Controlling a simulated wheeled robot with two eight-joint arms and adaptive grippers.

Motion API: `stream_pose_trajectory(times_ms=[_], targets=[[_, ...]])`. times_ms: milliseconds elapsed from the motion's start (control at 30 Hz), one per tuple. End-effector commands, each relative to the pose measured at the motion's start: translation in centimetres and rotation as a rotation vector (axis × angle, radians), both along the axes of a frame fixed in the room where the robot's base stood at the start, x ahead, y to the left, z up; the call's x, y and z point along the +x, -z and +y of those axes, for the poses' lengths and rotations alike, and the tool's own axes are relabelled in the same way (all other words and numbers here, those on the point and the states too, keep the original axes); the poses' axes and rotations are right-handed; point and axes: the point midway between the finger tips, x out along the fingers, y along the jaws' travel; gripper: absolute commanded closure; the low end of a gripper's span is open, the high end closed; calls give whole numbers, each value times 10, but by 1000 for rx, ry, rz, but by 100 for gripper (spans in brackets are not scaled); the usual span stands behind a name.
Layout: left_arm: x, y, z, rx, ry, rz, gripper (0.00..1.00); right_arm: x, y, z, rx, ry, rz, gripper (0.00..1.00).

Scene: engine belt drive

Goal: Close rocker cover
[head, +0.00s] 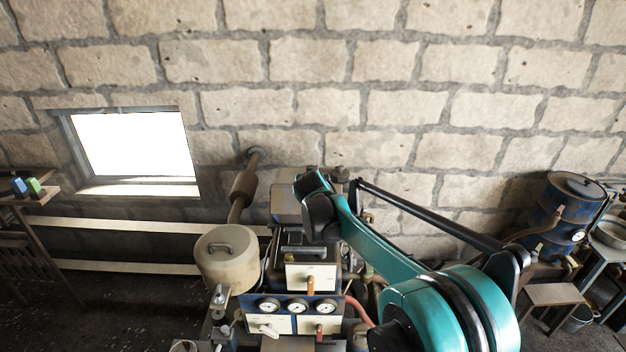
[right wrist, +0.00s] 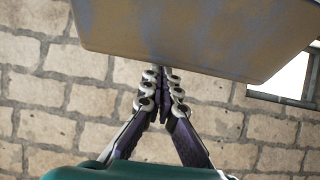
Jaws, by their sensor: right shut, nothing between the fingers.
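The rocker cover appears to be the worn tan-grey panel (right wrist: 200,35) filling the top of the right wrist view. In the head view, a tan box-like part (head: 286,203) at the back of the engine seems to be the same cover, partly hidden by my right arm. My right gripper (right wrist: 161,74) is shut and empty, its fingertips together just below the panel's edge. I cannot tell whether they touch it. In the head view its fingers are hidden behind my teal arm. My left gripper is not in view.
The engine carries a control panel with several gauges (head: 297,306). A round tan tank (head: 225,258) and a rusty exhaust pipe (head: 242,187) stand at its left. A stone wall (head: 410,70) is behind. A blue drum (head: 568,215) stands at the far right.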

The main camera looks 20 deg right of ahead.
Motion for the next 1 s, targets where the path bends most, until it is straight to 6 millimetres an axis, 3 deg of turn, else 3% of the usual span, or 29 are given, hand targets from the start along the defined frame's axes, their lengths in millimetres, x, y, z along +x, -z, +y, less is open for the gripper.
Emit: stream_pose_trajectory(times_ms=[33, 100, 500, 700, 1000], targets=[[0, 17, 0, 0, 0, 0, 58, -12, 13, 4, -11, -3, -32, 100], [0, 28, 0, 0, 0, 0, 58, -26, 21, 8, -27, -3, -89, 100], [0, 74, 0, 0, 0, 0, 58, -101, 74, 30, -28, -1, -99, 100], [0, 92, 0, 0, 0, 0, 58, -125, 103, 36, -28, -1, -98, 100], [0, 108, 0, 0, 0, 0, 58, -141, 129, 41, -28, 0, -99, 100]])
